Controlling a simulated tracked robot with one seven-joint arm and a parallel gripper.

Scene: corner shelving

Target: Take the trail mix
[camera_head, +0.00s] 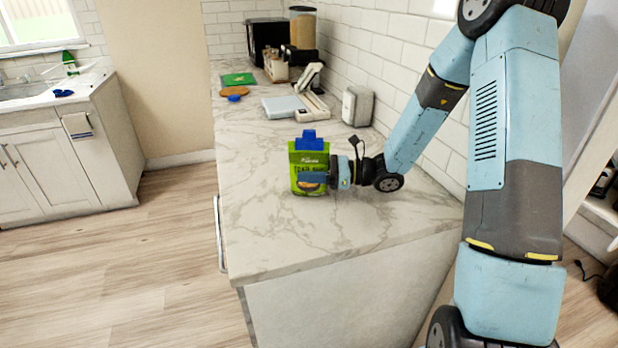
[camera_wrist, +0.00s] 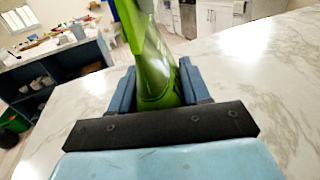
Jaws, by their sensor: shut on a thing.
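The trail mix (camera_head: 308,160) is a green bag with a printed label, standing upright at the near part of the marble counter. In the wrist view, the green bag (camera_wrist: 155,70) sits between the two blue fingers of my gripper (camera_wrist: 158,88). I cannot tell whether the bag's bottom touches the counter.
The marble counter (camera_head: 290,240) is clear around the bag. Farther back are a white scale-like device (camera_head: 284,106), a green board (camera_head: 238,79), a blue item (camera_head: 234,98), a small white appliance (camera_head: 357,106) and a dispenser (camera_head: 303,28). A tiled wall runs along the right.

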